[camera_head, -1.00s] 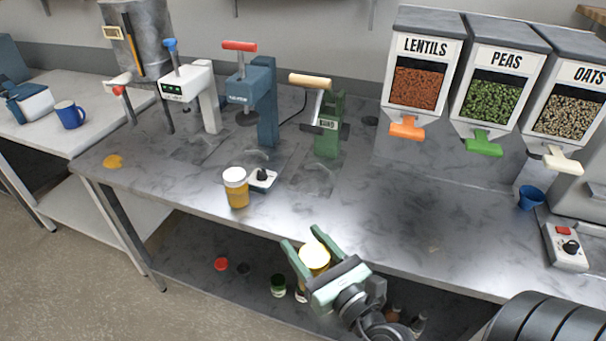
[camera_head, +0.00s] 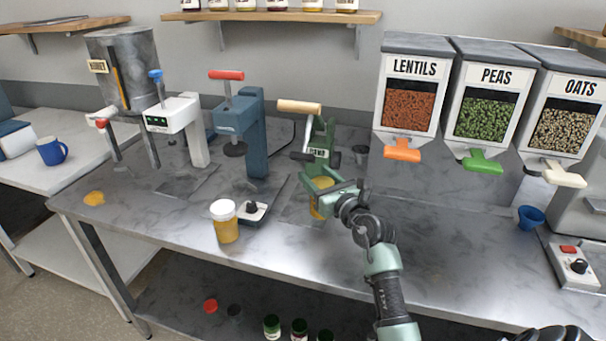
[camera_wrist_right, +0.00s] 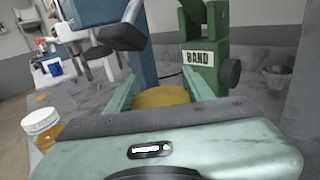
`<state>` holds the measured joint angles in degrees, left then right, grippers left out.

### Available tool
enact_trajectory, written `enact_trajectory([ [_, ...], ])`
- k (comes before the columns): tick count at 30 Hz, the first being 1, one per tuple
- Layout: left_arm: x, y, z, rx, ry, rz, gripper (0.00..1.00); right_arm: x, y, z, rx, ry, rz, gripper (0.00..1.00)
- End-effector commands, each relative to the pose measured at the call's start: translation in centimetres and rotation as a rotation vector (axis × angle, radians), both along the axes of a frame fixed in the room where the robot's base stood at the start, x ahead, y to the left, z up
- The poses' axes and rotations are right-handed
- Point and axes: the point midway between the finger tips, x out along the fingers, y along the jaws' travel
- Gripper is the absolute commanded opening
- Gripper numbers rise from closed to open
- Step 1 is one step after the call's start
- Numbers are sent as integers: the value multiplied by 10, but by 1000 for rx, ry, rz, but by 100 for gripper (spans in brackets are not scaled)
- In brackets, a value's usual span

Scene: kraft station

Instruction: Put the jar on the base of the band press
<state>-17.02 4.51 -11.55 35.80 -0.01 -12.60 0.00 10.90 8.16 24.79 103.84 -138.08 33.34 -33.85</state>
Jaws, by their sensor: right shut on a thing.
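My right gripper (camera_head: 323,188) is shut on a jar (camera_head: 321,206) with yellow contents, right in front of the green band press (camera_head: 319,148). The jar is at or just above the press's base plate (camera_head: 295,213); I cannot tell whether it touches. In the right wrist view the jar's round yellow top (camera_wrist_right: 162,97) shows between the green fingers, with the band press (camera_wrist_right: 199,70) and its BAND label just beyond. The press's handle arm is above the jar.
Another yellow jar with a white lid (camera_head: 225,222) stands left, beside a small control box (camera_head: 252,212). A blue press (camera_head: 240,120) and a white press (camera_head: 178,125) stand further left. Dispensers (camera_head: 408,100) and a blue cup (camera_head: 530,217) are right. The right-centre tabletop is clear.

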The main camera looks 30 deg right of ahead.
Motion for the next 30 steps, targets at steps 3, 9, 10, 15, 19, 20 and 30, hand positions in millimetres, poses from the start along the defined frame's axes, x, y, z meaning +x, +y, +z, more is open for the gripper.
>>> enact_trajectory([
  [3,0,1,4,1,0,1,83,31,-3,5,-1,-5,0,0],
  [9,-1,2,4,2,3,2,83,63,-5,2,-1,-5,0,0],
  [10,-2,2,4,2,3,2,83,65,-5,2,-1,-5,-1,0],
  [15,-3,2,3,3,4,2,83,77,-6,-4,-3,0,0,0],
  [19,-5,3,-2,4,8,2,83,76,-6,-26,-3,0,-1,0],
  [20,-5,3,-3,4,8,2,83,76,-6,-29,-2,-1,0,0],
  [30,-6,3,-3,4,9,2,83,76,-6,-34,-2,-4,0,0],
])
